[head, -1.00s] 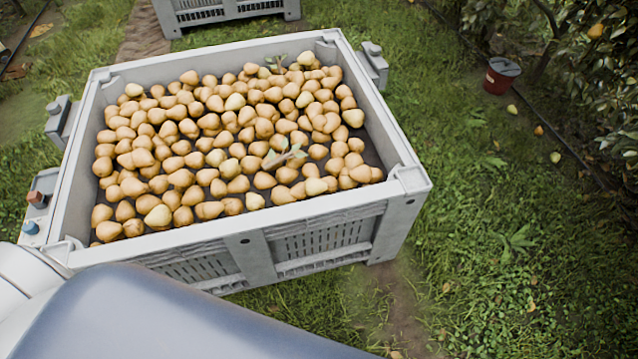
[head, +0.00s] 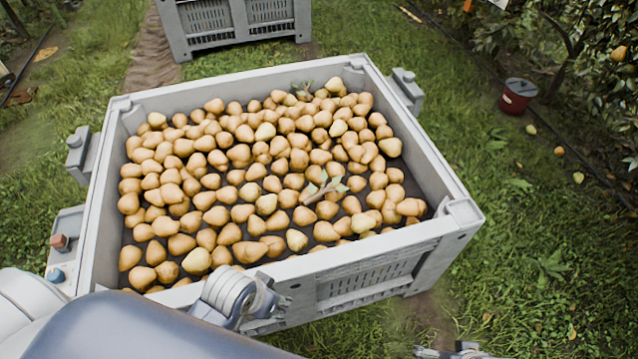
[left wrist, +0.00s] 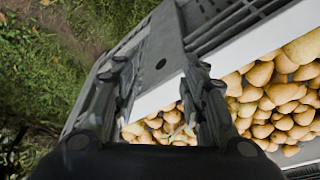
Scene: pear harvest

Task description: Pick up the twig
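A leafy twig (head: 324,190) lies on the pears in the near right half of the grey bin (head: 462,212). A second leafy sprig (head: 302,88) lies at the bin's far wall. My left gripper (head: 272,302) is at the bin's near wall, to the left of and nearer than the twig, not touching it. In the left wrist view its fingers (left wrist: 160,68) stand wide apart with nothing gripped; small green leaves (left wrist: 177,130) show among pears between them. Only a bit of my right gripper (head: 452,352) shows at the bottom edge, so its fingers cannot be judged.
Many pears (head: 240,154) cover most of the bin floor. The bin's raised walls and corner posts surround them. Another grey bin (head: 238,22) stands behind. A red bucket (head: 517,97) stands on the grass at right, near trees and a few fallen pears. Grass right of the bin is open.

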